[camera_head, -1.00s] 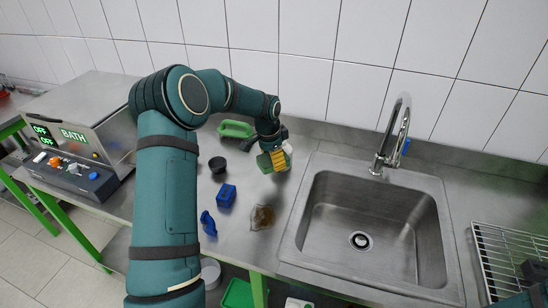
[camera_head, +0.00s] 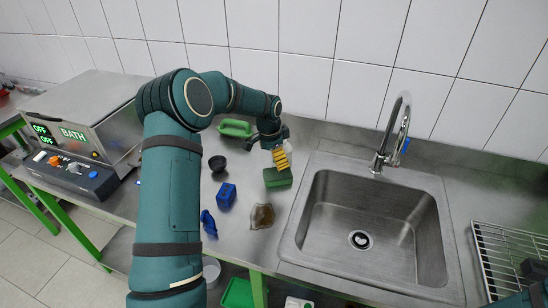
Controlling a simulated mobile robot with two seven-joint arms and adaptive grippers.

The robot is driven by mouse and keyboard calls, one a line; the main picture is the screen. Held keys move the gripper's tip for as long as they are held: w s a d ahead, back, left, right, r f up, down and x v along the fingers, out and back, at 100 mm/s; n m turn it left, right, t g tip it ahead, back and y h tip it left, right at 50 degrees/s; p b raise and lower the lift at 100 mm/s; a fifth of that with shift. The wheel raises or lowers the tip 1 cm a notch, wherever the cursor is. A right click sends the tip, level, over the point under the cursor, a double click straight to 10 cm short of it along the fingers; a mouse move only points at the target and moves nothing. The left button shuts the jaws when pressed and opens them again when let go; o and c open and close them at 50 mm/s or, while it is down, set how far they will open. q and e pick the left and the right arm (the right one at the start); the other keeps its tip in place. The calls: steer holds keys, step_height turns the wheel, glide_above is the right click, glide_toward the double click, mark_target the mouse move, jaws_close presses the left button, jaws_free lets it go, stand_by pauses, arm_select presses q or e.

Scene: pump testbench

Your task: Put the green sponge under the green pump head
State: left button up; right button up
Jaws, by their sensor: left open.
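A dark green block, which looks like the green sponge (camera_head: 278,178), lies on the steel counter left of the sink. My left gripper (camera_head: 282,160) is just above and behind it, pointing down, with yellow finger pads showing. It is open, and whether a pad still touches the block cannot be told. A small pale object (camera_head: 289,147) is partly hidden behind the gripper. No green pump head can be made out.
A bath unit (camera_head: 75,120) stands far left.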

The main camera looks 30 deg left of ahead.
mark_target(270, 176)
arm_select(q)
step_height(270, 176, up, 12)
steer(key=s+p, duration=0.1)
steer(key=shift+s+a, duration=0.15)
steer(key=shift+a, duration=0.2)
stand_by(0.5)
